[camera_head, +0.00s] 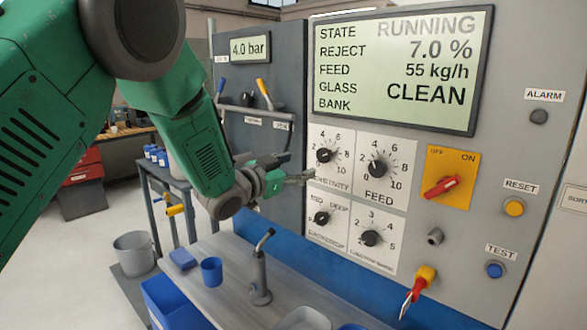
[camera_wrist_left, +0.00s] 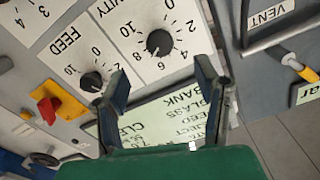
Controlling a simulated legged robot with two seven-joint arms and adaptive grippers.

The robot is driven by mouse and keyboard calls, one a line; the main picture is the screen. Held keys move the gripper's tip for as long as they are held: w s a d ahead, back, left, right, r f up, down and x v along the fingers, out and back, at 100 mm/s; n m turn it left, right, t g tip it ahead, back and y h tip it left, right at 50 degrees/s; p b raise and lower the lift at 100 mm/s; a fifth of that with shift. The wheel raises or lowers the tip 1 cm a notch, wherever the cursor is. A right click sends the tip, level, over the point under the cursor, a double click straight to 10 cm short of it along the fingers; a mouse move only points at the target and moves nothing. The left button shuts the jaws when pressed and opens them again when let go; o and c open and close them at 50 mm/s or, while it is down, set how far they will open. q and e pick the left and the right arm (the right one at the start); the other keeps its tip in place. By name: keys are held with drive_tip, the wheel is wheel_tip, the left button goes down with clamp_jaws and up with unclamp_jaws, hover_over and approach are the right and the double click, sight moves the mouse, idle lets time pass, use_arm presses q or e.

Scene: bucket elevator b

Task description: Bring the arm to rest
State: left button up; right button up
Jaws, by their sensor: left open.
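My left arm comes in from the left in the head view, green and bent at the elbow. Its gripper (camera_head: 294,172) is in front of the control panel (camera_head: 420,150), left of the sensitivity knob (camera_head: 324,155). In the left wrist view the gripper (camera_wrist_left: 160,73) is open with nothing between its fingers. There the sensitivity knob (camera_wrist_left: 160,42) shows beyond the gap, and the feed knob (camera_wrist_left: 91,82) beside one finger. I cannot tell whether a finger touches the panel. My right gripper is not in view.
The display (camera_head: 400,70) reads RUNNING and CLEAN. A red switch (camera_head: 440,187) sits on a yellow plate at ON. Below, a bench (camera_head: 225,245) holds a blue cup (camera_head: 211,271) and a grey upright lever (camera_head: 260,275). A grey bucket (camera_head: 134,254) and open floor are at left.

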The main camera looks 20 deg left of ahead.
use_arm(q)
drive_tip(key=shift+s+a, duration=0.2)
drive_tip(key=shift+s, duration=0.4)
drive_tip(key=s+f+n+g+y+b, duration=0.15)
drive_tip(key=s+f, duration=0.35)
drive_tip(key=f, duration=0.7)
drive_tip(key=s+a+f+n+g+y+b, duration=0.1)
drive_tip(key=s+f+g+b, duration=0.3)
drive_tip(key=f, duration=0.7)
drive_tip(key=s+f+n+g+y, duration=0.2)
drive_tip(key=s+f, duration=0.4)
drive_tip(key=f, duration=0.6)
drive_tip(key=s+f+g+b, duration=0.2)
drive_tip(key=s+f, duration=0.4)
drive_tip(key=s, duration=0.4)
drive_tip(key=s+f+n+g+y+b, duration=0.1)
drive_tip(key=s+f+g, duration=0.3)
drive_tip(key=s, duration=0.7)
drive_tip(key=s+f+n+g+b, duration=0.1)
drive_tip(key=s+f+g+b, duration=0.1)
drive_tip(key=s+f, duration=0.6)
drive_tip(key=s+g, duration=0.1)
drive_tip(key=s, duration=0.2)
drive_tip(key=shift+a+f+y+b, duration=0.15)
drive_tip(key=shift+f+y+b, duration=0.15)
drive_tip(key=shift+f+y, duration=0.05)
